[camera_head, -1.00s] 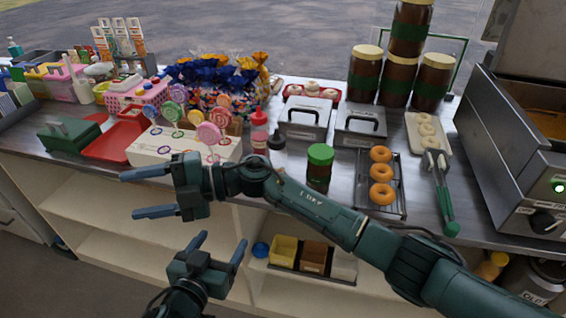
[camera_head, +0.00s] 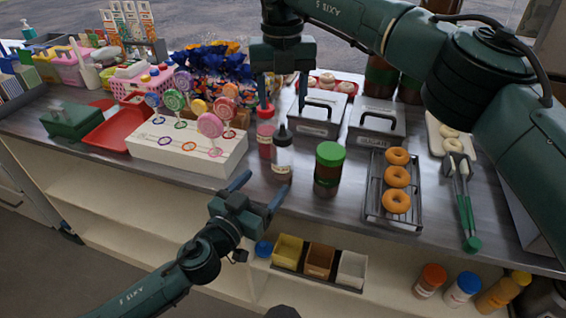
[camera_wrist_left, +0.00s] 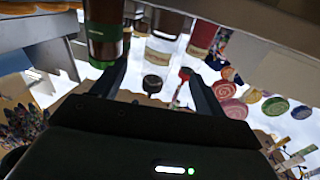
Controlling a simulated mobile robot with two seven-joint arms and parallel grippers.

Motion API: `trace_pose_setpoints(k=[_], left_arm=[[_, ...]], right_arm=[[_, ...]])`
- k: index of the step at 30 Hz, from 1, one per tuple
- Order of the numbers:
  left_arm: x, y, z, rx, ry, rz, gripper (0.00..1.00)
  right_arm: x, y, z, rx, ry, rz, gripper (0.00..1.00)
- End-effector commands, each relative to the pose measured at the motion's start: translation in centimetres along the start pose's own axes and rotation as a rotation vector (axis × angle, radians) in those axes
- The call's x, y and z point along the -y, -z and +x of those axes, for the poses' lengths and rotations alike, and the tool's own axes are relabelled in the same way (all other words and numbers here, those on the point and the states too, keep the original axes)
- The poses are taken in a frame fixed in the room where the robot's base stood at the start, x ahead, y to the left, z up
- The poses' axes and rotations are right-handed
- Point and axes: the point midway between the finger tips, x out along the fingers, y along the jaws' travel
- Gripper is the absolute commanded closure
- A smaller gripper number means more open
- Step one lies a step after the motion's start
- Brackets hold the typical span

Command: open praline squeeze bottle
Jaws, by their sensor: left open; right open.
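A squeeze bottle with a dark cap (camera_head: 281,160), which I take as the praline one, stands upright on the metal counter. A red squeeze bottle (camera_head: 265,141) stands just behind it to the left. My right gripper (camera_head: 283,96) is open above these two bottles, pointing down, with no visible contact. My left gripper (camera_head: 256,188) is open and empty at the counter's front edge, in front of the dark-capped bottle. In the left wrist view the dark-capped bottle (camera_wrist_left: 164,48) appears upside down between my open fingers, beyond their tips.
A jar with a green lid (camera_head: 328,172) stands close to the right of the dark-capped bottle. A white lollipop stand (camera_head: 200,160) is to the left. A donut rack (camera_head: 373,198) and lidded metal containers (camera_head: 318,125) are to the right and behind.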

Motion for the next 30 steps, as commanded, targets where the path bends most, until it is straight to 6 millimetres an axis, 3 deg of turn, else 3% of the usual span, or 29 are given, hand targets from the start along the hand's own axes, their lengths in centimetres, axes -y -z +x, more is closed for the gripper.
trace_pose_setpoints(k=[6,13,18,27,30], left_arm=[[0.0,0.2,4.6,-0.002,0.001,0.003,0.27],[0.0,0.1,7.9,-0.002,0.001,0.001,0.27],[0.0,0.0,9.0,0.0,0.0,0.0,0.27],[0.0,0.0,9.1,0.0,0.0,0.0,0.27],[0.0,0.0,9.1,0.0,0.0,0.0,0.34]], right_arm=[[0.0,0.0,0.1,-0.001,-0.002,-0.001,0.44],[0.0,0.0,0.1,-0.001,-0.003,-0.001,0.44],[-0.1,0.0,0.1,-0.001,-0.003,-0.002,0.44],[-0.1,0.0,0.1,-0.001,-0.003,-0.002,0.44],[-0.1,0.0,0.1,-0.001,-0.003,-0.002,0.44]])
